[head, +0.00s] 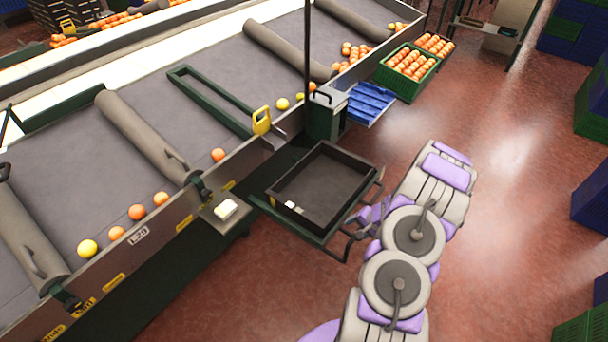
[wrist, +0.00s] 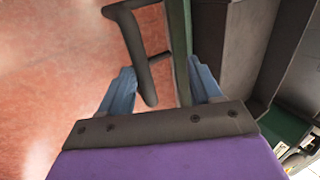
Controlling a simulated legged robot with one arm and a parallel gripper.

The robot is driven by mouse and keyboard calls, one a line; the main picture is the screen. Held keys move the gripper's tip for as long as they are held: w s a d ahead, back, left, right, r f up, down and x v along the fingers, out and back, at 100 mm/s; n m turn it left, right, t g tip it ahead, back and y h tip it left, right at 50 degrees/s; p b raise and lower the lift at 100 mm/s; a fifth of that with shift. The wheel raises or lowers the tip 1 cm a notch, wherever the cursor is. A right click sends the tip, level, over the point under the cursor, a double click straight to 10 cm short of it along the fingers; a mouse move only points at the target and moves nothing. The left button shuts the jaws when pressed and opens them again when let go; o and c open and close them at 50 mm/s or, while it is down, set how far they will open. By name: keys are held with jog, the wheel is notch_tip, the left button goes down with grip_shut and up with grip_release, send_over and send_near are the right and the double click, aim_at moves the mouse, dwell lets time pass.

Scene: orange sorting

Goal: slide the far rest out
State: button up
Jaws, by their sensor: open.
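A rest with a green frame (head: 328,238) juts from the sorting table's side in the head view and carries a shallow black tray (head: 345,215). A dark looped handle (head: 351,243) is on its outer side. A blue slatted rest (head: 372,103) stands farther off. I cannot tell which is the far rest. My gripper (head: 374,213) is beside the black tray's handle side. In the wrist view my gripper (wrist: 163,86) is open, with the dark handle (wrist: 148,75) and a green frame bar (wrist: 181,50) between its blue fingers. Contact cannot be told.
The sorting table (head: 215,90) has grey rollers and loose oranges and lemons. A green crate of oranges (head: 408,72) stands past the blue rest. Green and blue crates (head: 592,190) line the right edge. Red floor (head: 500,230) right of my arm is clear.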

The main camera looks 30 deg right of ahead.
jog(key=shift+r+p, duration=0.9)
jog(key=shift+r, duration=0.85)
